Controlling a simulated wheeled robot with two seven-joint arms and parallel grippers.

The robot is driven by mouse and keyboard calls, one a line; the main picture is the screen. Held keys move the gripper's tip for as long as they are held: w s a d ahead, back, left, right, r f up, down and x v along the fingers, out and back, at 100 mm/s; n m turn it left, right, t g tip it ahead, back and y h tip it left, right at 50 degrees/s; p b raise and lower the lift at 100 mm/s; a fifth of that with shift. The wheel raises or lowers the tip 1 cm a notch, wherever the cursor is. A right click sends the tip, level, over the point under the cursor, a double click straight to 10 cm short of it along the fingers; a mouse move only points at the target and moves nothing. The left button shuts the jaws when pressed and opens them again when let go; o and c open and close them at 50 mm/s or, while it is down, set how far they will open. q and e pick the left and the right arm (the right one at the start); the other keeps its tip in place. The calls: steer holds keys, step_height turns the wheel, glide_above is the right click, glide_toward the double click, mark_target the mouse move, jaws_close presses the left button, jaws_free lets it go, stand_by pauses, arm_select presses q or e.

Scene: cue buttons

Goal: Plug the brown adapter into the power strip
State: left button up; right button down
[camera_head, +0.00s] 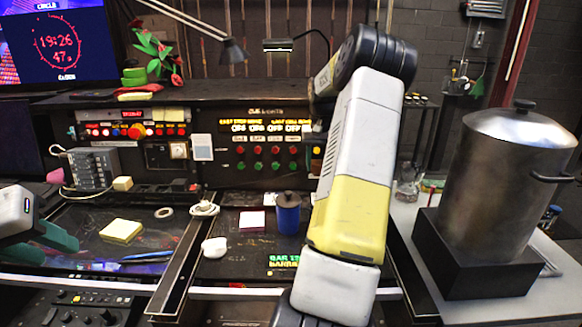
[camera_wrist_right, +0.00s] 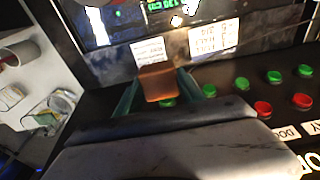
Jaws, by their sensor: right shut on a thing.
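The brown adapter (camera_wrist_right: 157,82) is between the teal fingers of my right gripper (camera_wrist_right: 158,88) in the right wrist view. The gripper is shut on it, in front of the cue light panel. In the head view my right arm hides this gripper and the adapter. A low dark strip (camera_head: 165,189) on the desk left of centre in the head view looks like the power strip; its sockets are too small to make out. My left gripper (camera_head: 45,240) is at the left edge, partly cut off; its opening is unclear.
The cue light panel (camera_head: 262,150) has green and red buttons. A blue canister (camera_head: 288,216), a white mouse-like object (camera_head: 214,247), a white plug with cord (camera_head: 205,208) and a yellow pad (camera_head: 121,231) lie on the desk. A large steel pot (camera_head: 500,190) stands at right.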

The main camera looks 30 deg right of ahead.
mark_target(318, 161)
steer(key=shift+r, duration=2.1)
